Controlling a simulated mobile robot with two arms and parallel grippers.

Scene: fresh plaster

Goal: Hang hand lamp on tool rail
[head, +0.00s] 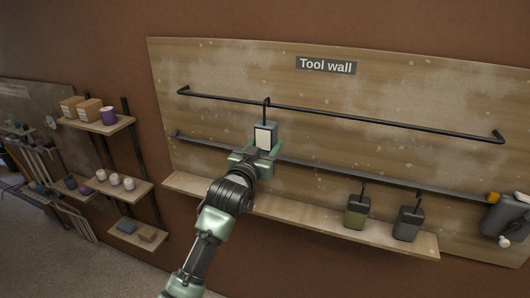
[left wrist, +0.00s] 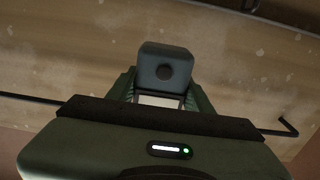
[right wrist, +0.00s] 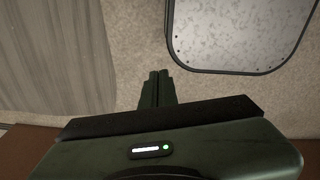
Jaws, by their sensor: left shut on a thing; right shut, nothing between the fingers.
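The hand lamp (head: 264,136), a small blue-grey box with a pale front panel and a black hook on top, is upright in my left gripper (head: 262,152). The left gripper is shut on its lower part. The hook's top meets the upper black tool rail (head: 350,117) in the head view; I cannot tell if it is over the bar or in front of it. The left wrist view shows the lamp (left wrist: 163,62) from below, between the fingers. My right gripper (right wrist: 157,75) is shut and empty, away from the tool wall.
Two similar lamps, one olive (head: 357,212) and one dark grey (head: 407,225), hang from the lower rail (head: 320,167). A wooden ledge (head: 285,222) runs below. A grey container (head: 505,215) is at the right. Shelves (head: 100,125) with boxes and cups stand left. The upper rail is otherwise bare.

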